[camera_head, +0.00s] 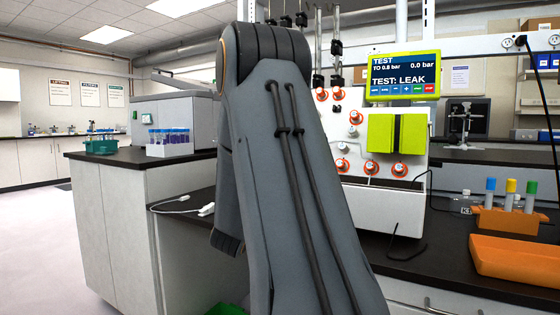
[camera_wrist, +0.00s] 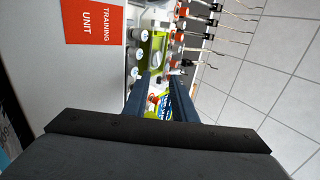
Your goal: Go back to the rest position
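My gripper (camera_wrist: 162,84) shows in the wrist view with its two dark fingers apart and nothing held between them. Beyond the fingers are parts of the cell processor, including its lime-green housing and screen, seen turned on their side. In the head view my grey arm fills the middle, and my gripper is hidden. The cell processor (camera_head: 385,212) stands on the dark bench behind and right of the arm. Its screen (camera_head: 404,76) reads "TEST: LEAK" and 0.0 bar.
An orange rack (camera_head: 505,221) with several capped tubes and an orange tray (camera_head: 515,258) are on the right bench. A tube rack (camera_head: 168,150) and a green rack (camera_head: 101,146) stand on the left counter. A white cable (camera_head: 185,205) lies left of my arm. Floor at far left is clear.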

